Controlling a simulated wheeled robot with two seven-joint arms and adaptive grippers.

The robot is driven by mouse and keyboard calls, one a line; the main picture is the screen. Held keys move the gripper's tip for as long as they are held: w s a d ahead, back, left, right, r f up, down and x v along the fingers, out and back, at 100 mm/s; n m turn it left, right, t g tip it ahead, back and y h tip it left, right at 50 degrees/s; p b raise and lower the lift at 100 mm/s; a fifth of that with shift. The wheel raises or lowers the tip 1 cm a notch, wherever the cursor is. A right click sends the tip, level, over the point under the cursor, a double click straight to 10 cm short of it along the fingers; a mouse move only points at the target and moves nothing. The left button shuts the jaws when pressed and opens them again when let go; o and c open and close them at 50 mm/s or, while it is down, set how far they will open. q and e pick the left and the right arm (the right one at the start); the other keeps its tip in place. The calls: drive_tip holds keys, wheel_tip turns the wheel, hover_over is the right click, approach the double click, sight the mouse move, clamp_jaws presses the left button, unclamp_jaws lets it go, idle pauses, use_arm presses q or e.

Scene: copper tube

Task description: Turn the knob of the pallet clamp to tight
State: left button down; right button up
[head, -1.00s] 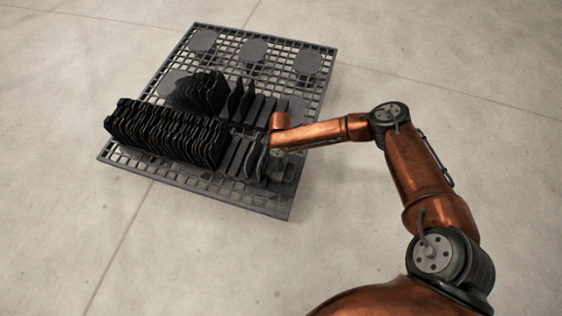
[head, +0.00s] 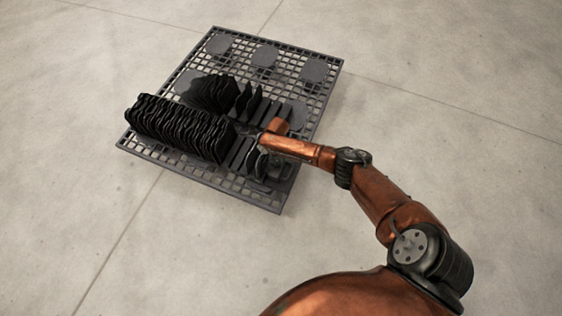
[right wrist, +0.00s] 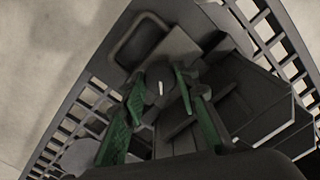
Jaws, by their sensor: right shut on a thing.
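The dark gridded pallet (head: 291,60) lies on the floor and also shows in the right wrist view (right wrist: 272,28). In that view a round dark knob (right wrist: 158,93) with a short white mark sits on the clamp's dark body. The mark runs nearly straight up and down in the picture. My right gripper (right wrist: 161,84) has its green fingers on either side of the knob and is shut on it. In the head view my right gripper (head: 263,143) is low at the pallet's right part, where my own arm hides the knob. My left gripper is not in view.
A long row of black wavy plates (head: 180,127) stands upright on the pallet, left of my right gripper. A smaller group of black plates (head: 214,93) stands behind it. Bare concrete floor (head: 450,90) surrounds the pallet.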

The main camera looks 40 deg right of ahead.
drive_tip(key=m+p, duration=0.1)
drive_tip(key=m, duration=0.1)
drive_tip(key=shift+a+m, duration=0.15)
drive_tip(key=shift+m, duration=0.25)
drive_tip(key=m, duration=0.2)
drive_tip(key=shift+m+p, duration=0.3)
drive_tip(key=shift+m, duration=0.1)
drive_tip(key=m, duration=0.2)
drive_tip(key=shift+m, duration=0.3)
drive_tip(key=m, duration=0.3)
drive_tip(key=shift+m+p, duration=0.3)
drive_tip(key=m, duration=0.3)
drive_tip(key=shift+m, duration=0.3)
drive_tip(key=m, duration=0.3)
drive_tip(key=shift+d+m, duration=0.2)
drive_tip(key=shift+m, duration=0.2)
drive_tip(key=m, duration=0.5)
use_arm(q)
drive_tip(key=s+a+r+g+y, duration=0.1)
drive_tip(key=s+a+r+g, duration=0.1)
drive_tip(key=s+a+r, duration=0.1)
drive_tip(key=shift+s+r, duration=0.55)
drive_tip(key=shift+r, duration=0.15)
use_arm(e)
drive_tip(key=shift+d+m, duration=0.1)
drive_tip(key=shift+m, duration=1.2)
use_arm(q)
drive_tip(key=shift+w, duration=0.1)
